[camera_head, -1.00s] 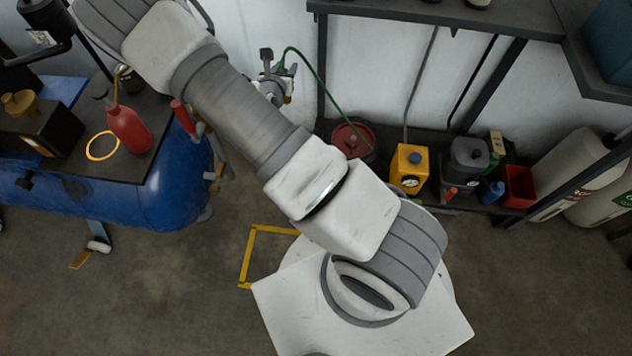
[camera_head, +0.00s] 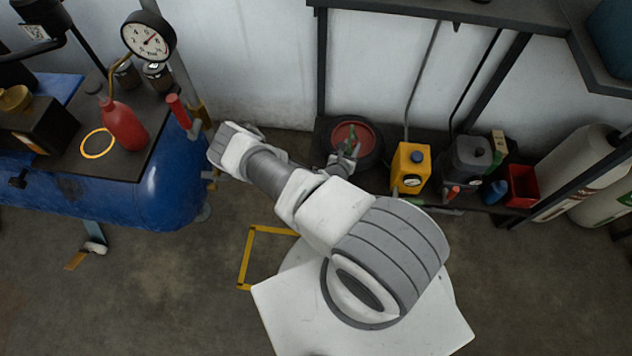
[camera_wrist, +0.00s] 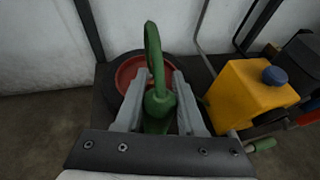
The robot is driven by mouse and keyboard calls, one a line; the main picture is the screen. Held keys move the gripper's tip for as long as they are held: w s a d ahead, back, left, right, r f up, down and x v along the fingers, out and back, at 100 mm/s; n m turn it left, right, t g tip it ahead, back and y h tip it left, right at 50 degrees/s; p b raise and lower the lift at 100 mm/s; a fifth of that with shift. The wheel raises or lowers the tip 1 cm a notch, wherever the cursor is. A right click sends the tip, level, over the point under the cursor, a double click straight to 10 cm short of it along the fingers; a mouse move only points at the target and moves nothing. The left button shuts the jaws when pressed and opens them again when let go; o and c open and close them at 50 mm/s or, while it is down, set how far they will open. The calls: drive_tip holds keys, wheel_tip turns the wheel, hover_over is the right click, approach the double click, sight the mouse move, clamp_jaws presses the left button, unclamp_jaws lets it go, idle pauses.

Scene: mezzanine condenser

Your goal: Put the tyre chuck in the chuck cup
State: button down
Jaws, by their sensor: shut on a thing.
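My gripper (camera_head: 347,158) is shut on a green piece with a rounded body and a curved stem, which I take to be the tyre chuck (camera_wrist: 158,103). The wrist view shows it between both fingers, its stem looping upward. In the head view it is small and partly hidden by my gripper, in front of a red round dish (camera_head: 345,132) with a dark rim. I cannot tell the height between them. I cannot surely pick out the chuck cup; small dark jars (camera_head: 157,76) stand on the bench at the left.
A yellow can (camera_head: 410,168) stands close to the right of my gripper, with a grey can (camera_head: 468,160) and red bin (camera_head: 521,185) beyond. At the left, a blue tank (camera_head: 178,190) carries a dark top with a red bottle (camera_head: 124,126) and a gauge (camera_head: 148,36).

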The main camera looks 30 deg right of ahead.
drive_tip(key=shift+w+a+f+b, duration=0.95)
drive_tip(key=shift+a+f+b, duration=0.5)
drive_tip(key=shift+f, duration=0.6)
drive_tip(key=shift+w+a+f+b, duration=1)
drive_tip(key=shift+a+f+b, duration=0.4)
drive_tip(key=shift+f, duration=0.65)
drive_tip(key=shift+w+a+f+b, duration=0.95)
drive_tip(key=shift+a+f+b, duration=0.5)
drive_tip(key=shift+f, duration=0.6)
drive_tip(key=shift+f, duration=0.25)
drive_tip(key=c, duration=0.5)
unclamp_jaws()
drive_tip(key=shift+r, duration=0.1)
